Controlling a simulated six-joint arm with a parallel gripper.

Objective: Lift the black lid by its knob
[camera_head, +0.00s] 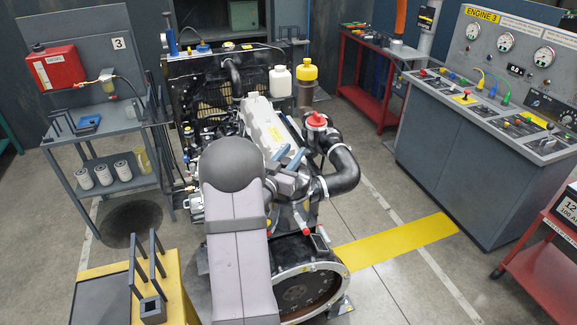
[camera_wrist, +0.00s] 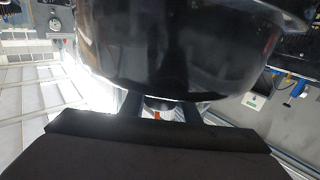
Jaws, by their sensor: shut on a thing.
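The black lid (camera_wrist: 185,50) fills the upper middle of the wrist view as a large, glossy, curved dark shape with its rim flaring at the right. The two dark fingers of my gripper (camera_wrist: 160,108) reach up to its lower edge from the wide dark palm. They are shut on its knob, which is mostly hidden between them. In the head view my gripper (camera_head: 289,160) is over the engine, beyond my grey arm. I cannot make out the lid clearly there.
The engine (camera_head: 268,128) stands around my gripper, with a black elbow pipe (camera_head: 344,172) and a red cap (camera_head: 316,120) close on the right. A control console (camera_head: 490,150) is at the right. A grey shelf stand (camera_head: 110,122) is at the left.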

